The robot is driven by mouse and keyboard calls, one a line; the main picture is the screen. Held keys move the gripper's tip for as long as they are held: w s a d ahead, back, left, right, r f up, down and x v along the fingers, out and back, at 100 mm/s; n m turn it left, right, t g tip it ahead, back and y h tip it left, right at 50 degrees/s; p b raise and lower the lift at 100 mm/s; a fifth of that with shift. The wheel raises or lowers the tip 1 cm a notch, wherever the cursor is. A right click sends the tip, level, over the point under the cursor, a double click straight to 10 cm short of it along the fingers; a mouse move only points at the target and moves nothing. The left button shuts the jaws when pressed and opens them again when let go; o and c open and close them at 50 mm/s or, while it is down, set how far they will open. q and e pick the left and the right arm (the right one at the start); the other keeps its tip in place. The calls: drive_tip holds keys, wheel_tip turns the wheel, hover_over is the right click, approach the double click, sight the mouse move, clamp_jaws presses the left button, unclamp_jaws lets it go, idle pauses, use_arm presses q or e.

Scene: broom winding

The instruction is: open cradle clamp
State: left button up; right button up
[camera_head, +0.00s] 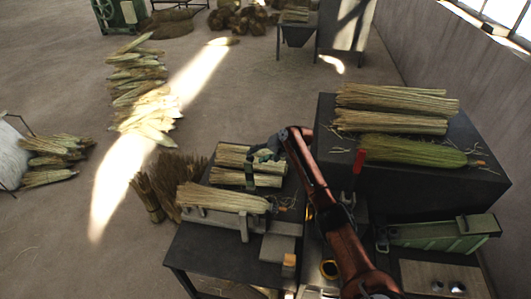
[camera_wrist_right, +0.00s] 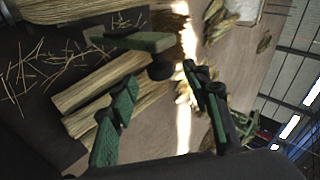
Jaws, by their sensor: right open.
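A straw bundle (camera_head: 222,197) lies in a low grey cradle (camera_head: 255,223) on the near dark table. My right gripper (camera_head: 260,160) is over the straw bundles just behind the cradle, at the end of my red-brown arm. In the right wrist view, its green-padded fingers (camera_wrist_right: 165,90) are spread with nothing held between them. My left gripper is out of view.
A dark block (camera_head: 405,190) at right carries straw bundles and a green one. An upright red handle (camera_head: 358,161) stands beside my right arm. A green box (camera_head: 440,232) sits at lower right. Brown bundles (camera_head: 160,185) stand left of the table; open floor lies beyond.

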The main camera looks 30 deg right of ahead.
drive_tip(key=v, duration=0.6)
drive_tip(key=shift+s+r, duration=0.15)
drive_tip(key=shift+r, duration=0.05)
